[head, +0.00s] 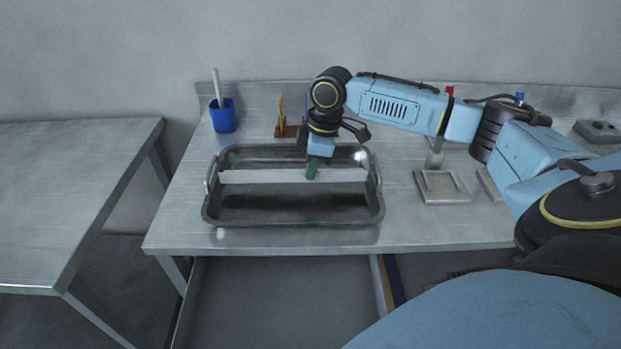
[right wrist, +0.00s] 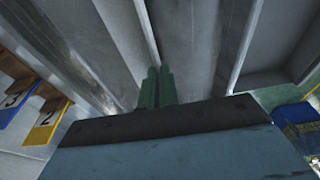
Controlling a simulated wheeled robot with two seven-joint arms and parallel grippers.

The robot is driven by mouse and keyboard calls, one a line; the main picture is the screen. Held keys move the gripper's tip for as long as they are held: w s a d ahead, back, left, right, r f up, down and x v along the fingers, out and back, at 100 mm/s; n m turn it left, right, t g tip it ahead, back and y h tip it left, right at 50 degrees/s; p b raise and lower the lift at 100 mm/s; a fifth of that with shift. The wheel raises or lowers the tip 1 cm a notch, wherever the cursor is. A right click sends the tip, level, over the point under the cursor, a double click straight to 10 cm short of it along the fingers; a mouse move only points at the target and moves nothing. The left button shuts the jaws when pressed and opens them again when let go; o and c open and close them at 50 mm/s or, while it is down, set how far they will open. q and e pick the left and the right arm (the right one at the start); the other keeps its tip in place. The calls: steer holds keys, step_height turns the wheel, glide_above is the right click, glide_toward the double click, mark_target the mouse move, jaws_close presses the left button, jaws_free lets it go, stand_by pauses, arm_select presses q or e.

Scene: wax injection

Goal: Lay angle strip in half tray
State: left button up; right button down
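A wide metal tray (head: 293,217) with raised rims and end handles sits on the steel table. A long pale angle strip (head: 260,176) lies level across the tray, running left to right between its ends. I cannot tell if it touches the tray floor. My right gripper (head: 312,170), with green fingers, points down into the tray at the strip, right of its middle. In the right wrist view the fingers (right wrist: 156,87) are close together, with the edge of the strip (right wrist: 147,35) running in between them. My left gripper is not in view.
A blue cup (head: 223,117) with a white stick stands at the back left. A wooden rack (head: 286,131) with number tags (right wrist: 45,122) is behind the tray. A square pale fixture (head: 441,187) stands to the right. A second table (head: 60,190) is at the left.

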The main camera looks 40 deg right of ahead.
step_height(320, 180, down, 4)
steer(key=shift+f+b, duration=0.1)
steer(key=shift+b, duration=0.3)
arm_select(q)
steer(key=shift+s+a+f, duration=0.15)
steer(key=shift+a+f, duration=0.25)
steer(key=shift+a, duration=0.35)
arm_select(e)
steer(key=shift+f, duration=0.1)
steer(key=c, duration=1.6)
jaws_free()
steer(key=shift+c, duration=0.2)
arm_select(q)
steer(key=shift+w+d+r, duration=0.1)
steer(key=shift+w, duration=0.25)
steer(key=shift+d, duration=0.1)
